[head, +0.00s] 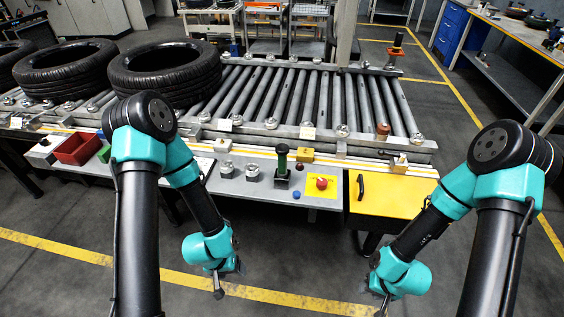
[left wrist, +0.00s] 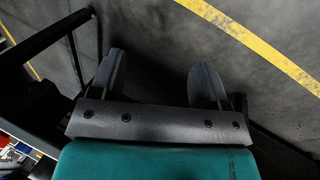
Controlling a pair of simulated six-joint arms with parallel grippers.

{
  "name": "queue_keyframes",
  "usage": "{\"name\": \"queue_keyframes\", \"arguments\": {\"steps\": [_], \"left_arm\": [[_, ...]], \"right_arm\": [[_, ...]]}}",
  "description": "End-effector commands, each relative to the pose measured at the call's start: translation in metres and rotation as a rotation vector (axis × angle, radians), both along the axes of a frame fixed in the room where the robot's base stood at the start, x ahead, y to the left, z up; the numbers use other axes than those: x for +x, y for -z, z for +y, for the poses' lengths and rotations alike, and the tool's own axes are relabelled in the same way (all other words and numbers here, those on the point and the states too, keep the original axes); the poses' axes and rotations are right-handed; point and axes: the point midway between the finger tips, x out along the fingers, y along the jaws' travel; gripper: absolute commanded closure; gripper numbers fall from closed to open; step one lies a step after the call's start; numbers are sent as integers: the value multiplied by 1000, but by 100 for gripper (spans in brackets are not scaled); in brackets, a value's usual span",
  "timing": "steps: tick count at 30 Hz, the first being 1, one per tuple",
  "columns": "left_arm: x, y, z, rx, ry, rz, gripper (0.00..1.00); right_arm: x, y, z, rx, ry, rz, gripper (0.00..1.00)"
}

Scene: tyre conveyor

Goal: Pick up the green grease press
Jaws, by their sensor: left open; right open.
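The green grease press (head: 282,160) stands upright on the grey shelf at the front of the conveyor, with a dark base. My left gripper (head: 218,290) hangs in front of and below the shelf, to the left of the press and apart from it. In the left wrist view its two fingers (left wrist: 158,82) are spread with only floor between them. My right gripper (head: 381,304) hangs low in front of the yellow cabinet, to the right of the press, and its fingers are small and partly cut off by the bottom edge.
The grey shelf (head: 228,183) also holds metal parts (head: 253,172), a red button (head: 321,183) on a yellow plate and a red bin (head: 77,149). Tyres (head: 165,72) lie on the roller conveyor (head: 300,95). A yellow cabinet (head: 395,194) stands right. Open floor lies in front.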

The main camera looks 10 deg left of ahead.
Motion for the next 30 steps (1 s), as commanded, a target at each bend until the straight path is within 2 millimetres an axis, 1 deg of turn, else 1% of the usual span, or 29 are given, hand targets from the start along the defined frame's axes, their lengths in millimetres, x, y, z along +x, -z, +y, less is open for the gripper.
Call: {"name": "queue_keyframes", "arguments": {"steps": [4, 6, 7, 14, 17, 19, 23, 26, 27, 29, 30], "left_arm": [[0, 0, 0, 0, 0, 0, 31], [0, 0, 0, 0, 0, 0, 37], [0, 0, 0, 0, 0, 0, 38], [1, -1, 0, 2, 0, -4, 38], [8, -6, -3, 10, 2, -36, 38], [19, -13, -8, 24, 5, -83, 38], [51, -38, -21, 66, 13, -229, 38], [78, -66, -36, 110, 16, -374, 38], [89, -79, -43, 129, 17, -436, 38], [103, -100, -52, 156, 17, -525, 38], [111, -114, -58, 174, 16, -584, 38]], "right_arm": [[0, 0, 0, 0, 0, 0, 57], [0, 0, 0, 0, 0, 0, 57], [0, 0, 0, 0, 0, 0, 57], [0, 0, 0, 0, 0, 0, 57], [0, 0, 0, 0, 0, 0, 57], [0, 0, 0, 0, 0, 0, 57], [0, 0, 0, 0, 0, 0, 57], [0, 0, 0, 0, 0, 0, 57], [0, 0, 0, 0, 0, 0, 57], [0, 0, 0, 0, 0, 0, 57], [0, 0, 0, 0, 0, 0, 57]]}}
